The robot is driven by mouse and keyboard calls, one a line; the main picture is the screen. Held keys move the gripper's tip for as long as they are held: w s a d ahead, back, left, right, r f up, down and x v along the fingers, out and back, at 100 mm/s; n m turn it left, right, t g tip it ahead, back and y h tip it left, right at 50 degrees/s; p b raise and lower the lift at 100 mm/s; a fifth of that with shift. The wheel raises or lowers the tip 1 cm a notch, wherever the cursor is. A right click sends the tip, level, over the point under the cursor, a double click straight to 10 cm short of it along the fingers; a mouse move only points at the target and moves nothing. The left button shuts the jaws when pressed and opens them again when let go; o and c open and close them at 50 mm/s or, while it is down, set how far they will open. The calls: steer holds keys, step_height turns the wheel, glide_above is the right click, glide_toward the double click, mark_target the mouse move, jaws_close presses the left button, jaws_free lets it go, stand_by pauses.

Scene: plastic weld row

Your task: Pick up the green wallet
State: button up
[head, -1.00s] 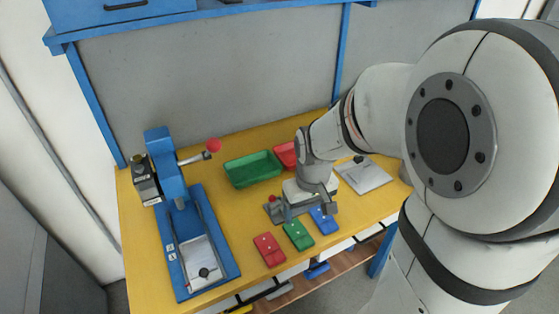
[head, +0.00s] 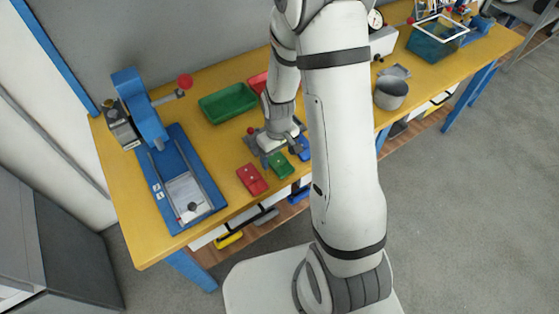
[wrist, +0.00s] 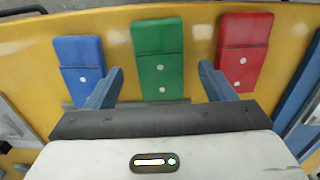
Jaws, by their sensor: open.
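The green wallet (wrist: 160,58) lies flat on the yellow table, between a blue wallet (wrist: 82,65) and a red wallet (wrist: 244,50) in the wrist view. It has two pale snaps on its face. My gripper (wrist: 160,85) is open, with one finger on each side of the green wallet's lower part as seen there; whether the fingers are level with it or above it I cannot tell. In the head view the green wallet (head: 281,166) shows just in front of my gripper (head: 277,152), with the red wallet (head: 252,179) to its left and the blue wallet (head: 305,149) partly hidden by my arm.
A green tray (head: 228,103) and a partly hidden red tray (head: 258,83) stand behind. A blue press (head: 185,192) with a red-knobbed lever is at the left. A grey pot (head: 390,93) stands to the right. The table (head: 150,245) is clear at its front left.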

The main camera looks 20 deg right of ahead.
mark_target(278, 161)
steer(key=shift+f, duration=1)
steer(key=shift+c, duration=0.6)
steer(key=c, duration=0.9)
steer(key=shift+r, duration=0.1)
steer(key=shift+c, duration=0.2)
step_height(278, 161, up, 10)
steer(key=shift+b, duration=0.35)
